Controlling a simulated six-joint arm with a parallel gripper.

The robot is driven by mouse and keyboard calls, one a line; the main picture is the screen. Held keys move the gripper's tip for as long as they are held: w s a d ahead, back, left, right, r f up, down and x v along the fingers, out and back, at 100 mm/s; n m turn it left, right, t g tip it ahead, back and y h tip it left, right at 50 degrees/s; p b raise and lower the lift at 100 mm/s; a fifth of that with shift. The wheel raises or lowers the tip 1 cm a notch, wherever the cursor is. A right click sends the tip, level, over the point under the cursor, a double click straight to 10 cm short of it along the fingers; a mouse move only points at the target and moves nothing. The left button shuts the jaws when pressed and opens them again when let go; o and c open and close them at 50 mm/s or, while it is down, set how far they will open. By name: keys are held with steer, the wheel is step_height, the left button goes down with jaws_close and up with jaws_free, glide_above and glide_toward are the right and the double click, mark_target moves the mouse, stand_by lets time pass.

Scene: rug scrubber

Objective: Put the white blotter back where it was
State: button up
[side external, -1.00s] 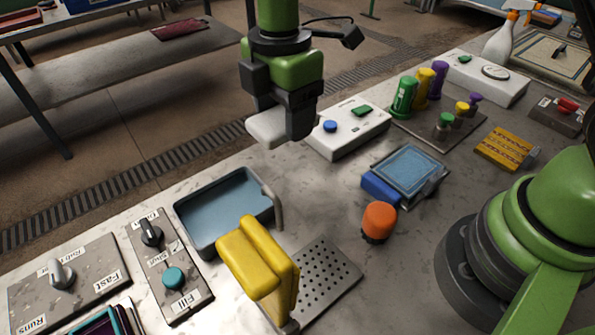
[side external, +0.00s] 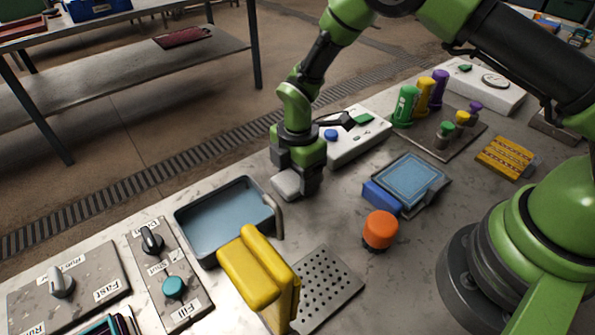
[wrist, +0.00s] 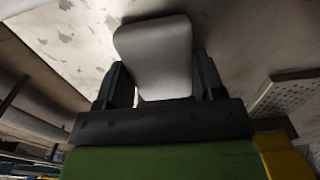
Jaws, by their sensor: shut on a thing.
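The white blotter (side external: 286,184) is held in my gripper (side external: 300,185), low over the table between the blue water tray and the white button box. In the wrist view the blotter (wrist: 155,55) is a pale rounded block between the two dark fingers of my gripper (wrist: 160,85). The fingers are shut on it from both sides. I cannot tell whether its underside touches the table, and part of it is hidden behind a finger in the side view.
The water tray (side external: 222,221) is just left of the blotter. A yellow sponge block (side external: 250,272) stands by a perforated plate (side external: 327,288) in front. The white button box (side external: 352,140) is behind right. An orange knob (side external: 380,230) and blue-framed pad (side external: 409,180) are to the right.

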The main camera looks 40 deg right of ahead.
steer(key=shift+f, duration=0.15)
steer(key=o, duration=1)
step_height(320, 180, up, 20)
steer(key=s+d+m+t, duration=0.1)
steer(key=s+d+m, duration=0.1)
steer(key=m, duration=0.2)
steer(key=shift+s+d+r+m+t+y, duration=0.35)
steer(key=shift+s+d+r+m+t, duration=0.65)
steer(key=shift+s+r+m, duration=1.45)
steer(key=shift+s+d+r+m+t+y, duration=0.3)
steer(key=shift+s+d+r+m+t, duration=0.65)
steer(key=shift+s+m, duration=2.75)
steer(key=shift+s+d+r+m+t+y, duration=0.35)
steer(key=shift+s+d+r+m+t, duration=0.6)
steer(key=shift+s+r+m, duration=1.6)
